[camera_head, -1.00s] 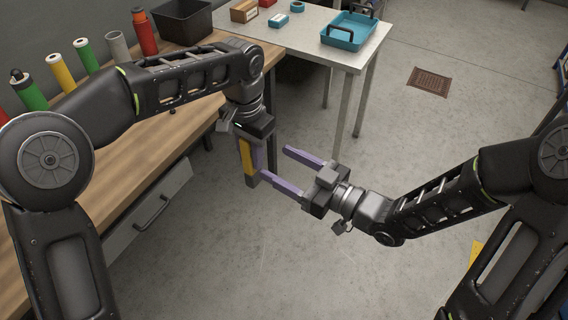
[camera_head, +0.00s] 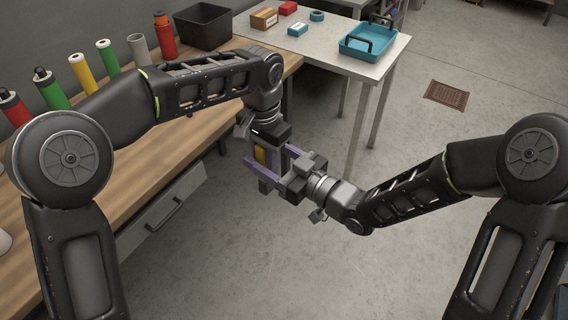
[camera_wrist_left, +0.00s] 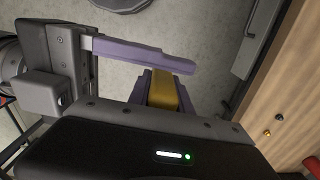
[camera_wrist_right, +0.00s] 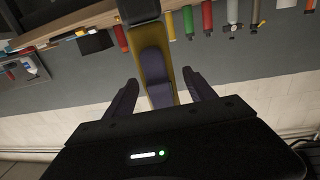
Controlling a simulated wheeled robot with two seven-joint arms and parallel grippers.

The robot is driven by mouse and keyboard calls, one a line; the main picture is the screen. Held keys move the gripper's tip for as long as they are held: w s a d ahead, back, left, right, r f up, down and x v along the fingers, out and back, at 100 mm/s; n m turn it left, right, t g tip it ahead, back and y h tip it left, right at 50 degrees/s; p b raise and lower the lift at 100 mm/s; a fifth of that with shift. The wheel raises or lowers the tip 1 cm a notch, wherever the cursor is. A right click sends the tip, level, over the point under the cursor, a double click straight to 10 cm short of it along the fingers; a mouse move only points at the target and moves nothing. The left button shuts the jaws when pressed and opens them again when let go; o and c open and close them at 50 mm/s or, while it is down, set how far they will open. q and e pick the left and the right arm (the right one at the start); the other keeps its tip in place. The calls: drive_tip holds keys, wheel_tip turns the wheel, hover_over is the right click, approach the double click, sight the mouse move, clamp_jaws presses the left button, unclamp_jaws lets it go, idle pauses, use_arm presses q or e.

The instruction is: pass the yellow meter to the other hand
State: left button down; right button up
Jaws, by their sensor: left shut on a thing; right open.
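The yellow meter (camera_head: 261,155) is a narrow upright yellow piece, clasped by my left gripper (camera_head: 268,163), which points down over the floor. In the left wrist view the meter (camera_wrist_left: 164,92) shows between that gripper's purple fingers. My right gripper (camera_head: 270,157) is open, with its purple fingers reaching either side of the meter and the left fingers. In the right wrist view the meter (camera_wrist_right: 154,48) stands between the open right fingers, partly covered by a left finger. Whether the right fingers touch it cannot be told. The meter's lower part is hidden in the head view.
A wooden bench (camera_head: 150,150) with several coloured cylinders and a dark bin (camera_head: 204,27) runs along the left. A pale table (camera_head: 318,42) with a blue tray (camera_head: 366,43) and small boxes stands behind the grippers. The floor at the right is open.

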drive_tip(key=shift+x, duration=1.65)
clamp_jaws()
use_arm(q)
drive_tip(key=c, duration=1.1)
unclamp_jaws()
